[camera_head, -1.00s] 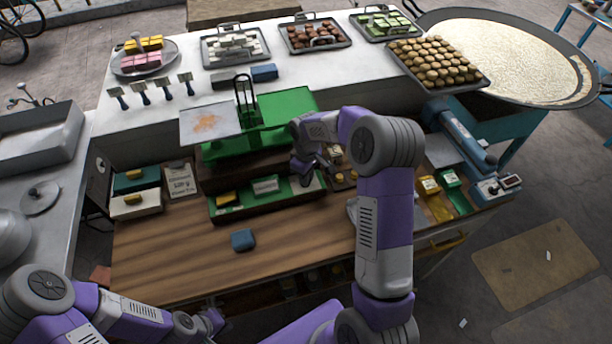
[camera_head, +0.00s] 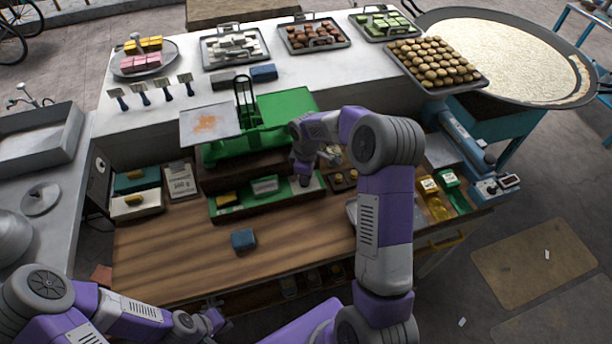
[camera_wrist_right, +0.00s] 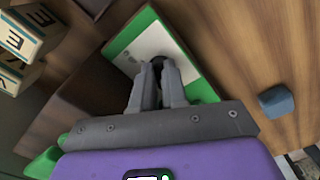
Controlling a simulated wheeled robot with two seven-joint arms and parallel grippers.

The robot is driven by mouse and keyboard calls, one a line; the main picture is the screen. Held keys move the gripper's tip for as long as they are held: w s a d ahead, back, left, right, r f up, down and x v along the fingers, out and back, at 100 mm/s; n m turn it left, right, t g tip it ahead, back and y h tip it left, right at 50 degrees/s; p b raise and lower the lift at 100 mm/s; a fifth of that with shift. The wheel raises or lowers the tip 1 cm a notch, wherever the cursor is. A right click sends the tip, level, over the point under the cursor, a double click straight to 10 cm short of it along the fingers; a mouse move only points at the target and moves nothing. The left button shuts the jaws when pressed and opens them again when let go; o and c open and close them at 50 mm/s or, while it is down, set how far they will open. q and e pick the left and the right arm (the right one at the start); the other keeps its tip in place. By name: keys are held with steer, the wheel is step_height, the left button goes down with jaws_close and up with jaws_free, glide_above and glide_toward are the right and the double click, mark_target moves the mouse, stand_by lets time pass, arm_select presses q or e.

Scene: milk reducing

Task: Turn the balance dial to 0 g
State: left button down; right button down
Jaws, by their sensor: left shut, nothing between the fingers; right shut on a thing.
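The balance is green (camera_head: 285,104), with a metal pan (camera_head: 209,123) on its left holding a small orange-brown smear. Its low green front base (camera_head: 240,209) has a pale face, which also shows in the right wrist view (camera_wrist_right: 140,40). A small dark dial knob (camera_wrist_right: 158,61) stands on that face. My right gripper (camera_wrist_right: 160,68) is shut on the knob; in the head view my right gripper (camera_head: 305,172) reaches down to the right part of the front base. Its fingers hide most of the knob, and I cannot read any marking. My left gripper (camera_head: 212,318) is shut and empty at the lower left.
A blue block (camera_head: 243,239) lies on the wooden counter (camera_head: 170,260) in front of the balance. Trays of sweets (camera_head: 235,46) line the white shelf behind. The wooden counter front is mostly clear.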

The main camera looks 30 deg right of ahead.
steer(key=shift+w+r, duration=0.1)
steer(key=c, duration=1.2)
jaws_free()
steer(key=shift+o, duration=0.2)
step_height(320, 180, up, 8)
steer(key=shift+f, duration=0.2)
